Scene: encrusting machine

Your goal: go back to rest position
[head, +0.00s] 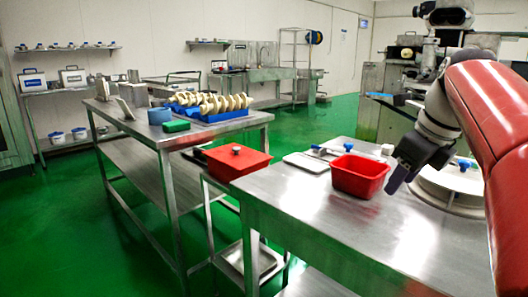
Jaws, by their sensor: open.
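My gripper (398,178) is at the right in the head view, at the end of my red and grey arm, which comes in from the right edge. It points down and to the left above the steel table (300,215). It is open and nothing shows between its fingers. It hangs just right of an open red bin (359,178), apart from it as far as I can tell. A round white-topped machine part (450,185) is behind the gripper and partly hidden by the arm.
A red lidded box (236,163) and a metal tray (306,162) stand left of the red bin. A second steel table (150,135) holds blue trays of ring-shaped parts (210,104). Green floor (60,210) is free at the left. Machinery (385,90) stands behind my arm.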

